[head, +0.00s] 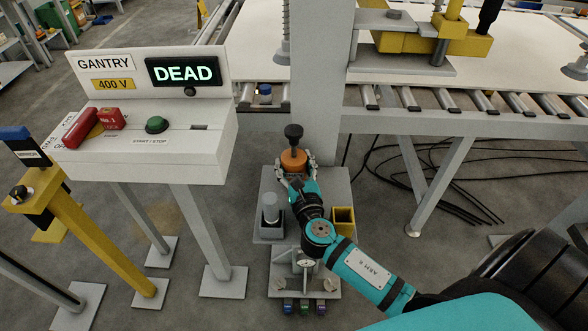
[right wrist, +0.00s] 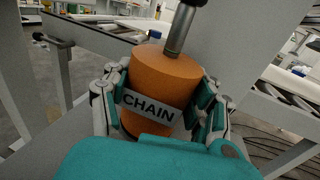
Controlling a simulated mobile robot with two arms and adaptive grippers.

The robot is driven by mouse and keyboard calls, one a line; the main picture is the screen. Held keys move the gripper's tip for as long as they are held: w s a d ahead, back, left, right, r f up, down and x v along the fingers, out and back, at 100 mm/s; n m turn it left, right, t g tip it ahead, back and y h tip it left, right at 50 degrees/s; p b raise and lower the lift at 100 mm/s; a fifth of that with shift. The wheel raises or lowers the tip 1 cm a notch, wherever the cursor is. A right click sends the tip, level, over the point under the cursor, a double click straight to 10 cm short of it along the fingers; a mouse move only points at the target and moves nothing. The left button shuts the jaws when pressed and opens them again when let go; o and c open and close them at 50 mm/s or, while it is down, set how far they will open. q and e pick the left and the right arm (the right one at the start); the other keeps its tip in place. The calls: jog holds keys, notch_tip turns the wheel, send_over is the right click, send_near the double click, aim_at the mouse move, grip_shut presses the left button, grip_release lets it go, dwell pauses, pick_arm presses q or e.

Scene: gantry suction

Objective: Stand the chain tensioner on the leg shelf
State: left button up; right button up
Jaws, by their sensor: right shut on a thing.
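The chain tensioner (head: 293,160) is an orange cylinder with a metal rod and a black knob on top. Its CHAIN label shows in the right wrist view, where the orange body (right wrist: 165,82) fills the middle, close to upright. My right gripper (head: 296,172) is shut on it, with fingers on both sides of the body. The grey leg shelf (head: 338,178) is at the foot of the gantry leg, and the tensioner is over its back part. Whether its base touches the shelf is hidden by the gripper. My left gripper is not in view.
On the shelf stand a grey cylinder on a block (head: 270,208) and a yellow open box (head: 342,220). A lower plate (head: 328,290) holds a gauge and small coloured items. The control box (head: 150,140) reads DEAD. The gantry leg (head: 316,100) rises right behind the tensioner.

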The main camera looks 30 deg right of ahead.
jog(key=shift+f, duration=0.4)
jog(key=o, duration=1.3)
jog(key=shift+f, duration=0.1)
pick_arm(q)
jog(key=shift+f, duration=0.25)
pick_arm(e)
jog(key=o, duration=0.4)
jog(key=shift+c, duration=0.2)
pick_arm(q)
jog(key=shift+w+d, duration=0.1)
pick_arm(e)
jog(key=shift+s+a, duration=0.1)
jog(key=shift+s, duration=0.1)
pick_arm(q)
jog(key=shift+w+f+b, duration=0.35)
jog(key=shift+b, duration=0.1)
pick_arm(e)
jog(key=v, duration=0.7)
jog(key=shift+s, duration=0.1)
